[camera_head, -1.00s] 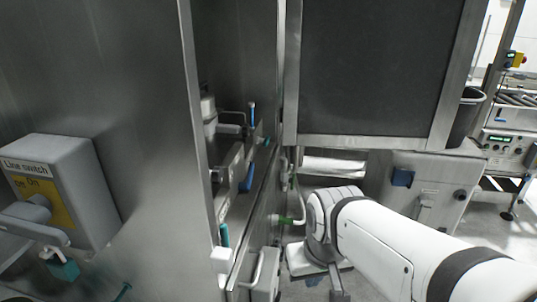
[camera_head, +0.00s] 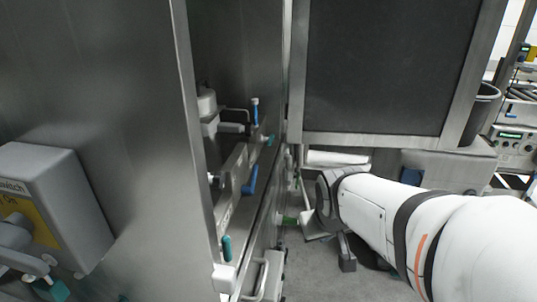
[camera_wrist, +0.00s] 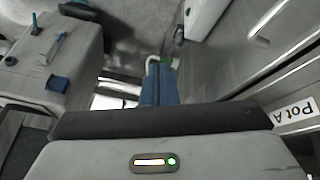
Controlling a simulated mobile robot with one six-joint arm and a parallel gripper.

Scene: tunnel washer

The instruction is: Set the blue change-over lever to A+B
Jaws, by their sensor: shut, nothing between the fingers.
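A blue lever (camera_head: 250,180) hangs at a slant from a grey fitting on the ledge inside the steel recess. A second, upright handle with a blue grip (camera_head: 254,112) stands behind it. No A+B mark is readable, so I cannot tell the lever's setting. My gripper (camera_wrist: 158,84) is shut and empty in the wrist view, its blue-grey fingers side by side. In the head view my arm reaches in from the right, and its end is low, to the right of the recess and apart from the blue lever.
A line switch box (camera_head: 45,200) is on the steel wall at left. Teal handles (camera_head: 226,248) and a green handle (camera_head: 290,220) are near the recess. A dark panel (camera_head: 375,65) stands behind my arm.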

